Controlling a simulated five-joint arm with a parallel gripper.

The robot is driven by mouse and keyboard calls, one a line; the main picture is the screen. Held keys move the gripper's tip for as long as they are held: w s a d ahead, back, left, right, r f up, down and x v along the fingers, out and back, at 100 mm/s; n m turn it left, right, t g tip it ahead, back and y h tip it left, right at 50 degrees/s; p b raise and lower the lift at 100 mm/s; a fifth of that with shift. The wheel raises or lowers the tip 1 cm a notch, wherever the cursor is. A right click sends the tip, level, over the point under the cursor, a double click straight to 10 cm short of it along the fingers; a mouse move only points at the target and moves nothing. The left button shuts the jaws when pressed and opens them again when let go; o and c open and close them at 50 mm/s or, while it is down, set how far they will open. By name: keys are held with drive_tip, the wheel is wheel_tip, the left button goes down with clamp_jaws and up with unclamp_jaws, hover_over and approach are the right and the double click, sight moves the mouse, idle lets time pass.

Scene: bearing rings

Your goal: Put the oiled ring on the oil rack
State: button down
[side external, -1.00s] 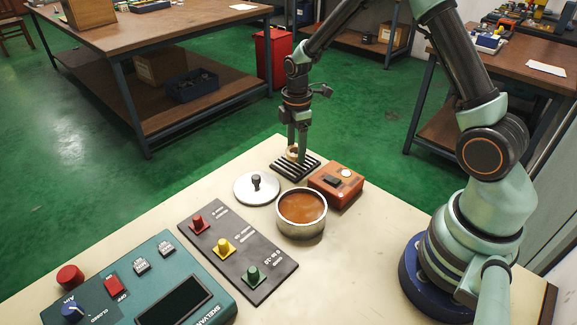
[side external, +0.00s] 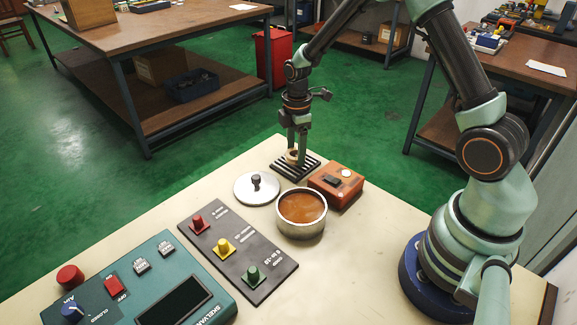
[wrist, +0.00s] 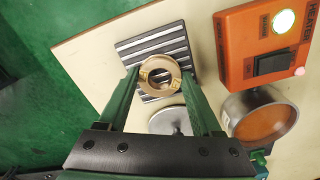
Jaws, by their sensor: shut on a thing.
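The ring (side external: 291,156) is a tan, bronze-coloured band; in the wrist view (wrist: 176,73) its open centre faces the camera. My gripper (side external: 297,157) is shut on it, with one green finger on each side in the wrist view (wrist: 159,77). The oil rack (side external: 280,171) is a dark slatted plate with light bars at the table's far corner, and it also shows in the wrist view (wrist: 130,49). The ring is right over the rack; whether it touches the slats I cannot tell. The fingers hide part of the ring in the side view.
An orange heater box (side external: 336,186) with a lit lamp, a pot of brown oil (side external: 301,226) and a round lid with a knob (side external: 243,190) stand close to the rack. A button panel (side external: 229,253) and a teal console (side external: 115,294) lie nearer.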

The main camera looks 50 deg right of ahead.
drive_tip(key=shift+f, duration=0.25)
idle(0.5)
unclamp_jaws()
wheel_tip(320, 180, up, 8)
drive_tip(key=shift+f, duration=0.2)
idle(0.8)
